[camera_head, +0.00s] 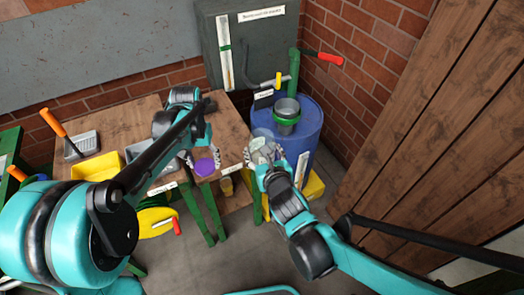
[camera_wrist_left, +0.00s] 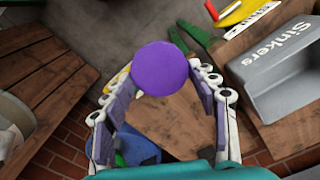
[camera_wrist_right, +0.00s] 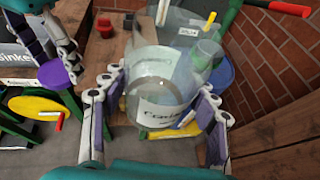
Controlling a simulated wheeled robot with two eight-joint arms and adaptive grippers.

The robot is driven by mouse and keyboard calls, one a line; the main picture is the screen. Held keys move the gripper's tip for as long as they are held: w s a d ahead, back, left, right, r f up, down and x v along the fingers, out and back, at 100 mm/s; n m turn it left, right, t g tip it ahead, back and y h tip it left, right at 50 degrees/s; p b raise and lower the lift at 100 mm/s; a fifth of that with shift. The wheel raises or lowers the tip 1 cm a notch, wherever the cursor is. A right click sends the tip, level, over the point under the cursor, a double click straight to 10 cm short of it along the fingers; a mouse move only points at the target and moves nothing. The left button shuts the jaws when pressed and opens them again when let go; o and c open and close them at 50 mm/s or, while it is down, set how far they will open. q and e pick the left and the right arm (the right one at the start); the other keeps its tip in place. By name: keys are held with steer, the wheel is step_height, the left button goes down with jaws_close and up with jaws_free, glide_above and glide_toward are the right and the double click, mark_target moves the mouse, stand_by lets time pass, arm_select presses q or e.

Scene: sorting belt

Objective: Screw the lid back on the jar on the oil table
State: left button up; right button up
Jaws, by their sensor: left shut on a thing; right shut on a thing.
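The round purple lid (camera_head: 207,166) is held by my left gripper (camera_head: 203,158) above the front part of the wooden table. In the left wrist view the lid (camera_wrist_left: 160,69) sits between the fingers, its flat face visible. My right gripper (camera_head: 264,158) is shut on a clear jar (camera_head: 262,149), in front of the blue drum. In the right wrist view the jar (camera_wrist_right: 160,88) is between the fingers, with a partly legible label on its side. The lid also shows there (camera_wrist_right: 54,74), left of the jar and apart from it. I see no lid on the jar.
The blue drum (camera_head: 303,126) carries a grey pail with a green band (camera_head: 287,119). A grey bin (camera_wrist_left: 278,69) marked Sinkers stands left of the lid in the head view. Wood planks rise at right.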

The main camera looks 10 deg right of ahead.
arm_select(q)
steer(key=s+d+r+m, duration=0.2)
steer(key=d+r, duration=0.7)
steer(key=r, duration=0.2)
steer(key=s+d+r+m, duration=0.1)
steer(key=s+d+r, duration=0.1)
steer(key=d+r, duration=0.7)
step_height(320, 180, up, 3)
steer(key=shift+r+m, duration=0.1)
steer(key=shift+m, duration=0.3)
steer(key=shift+f, duration=2.1)
steer(key=shift+f, duration=0.85)
steer(key=shift+f, duration=0.55)
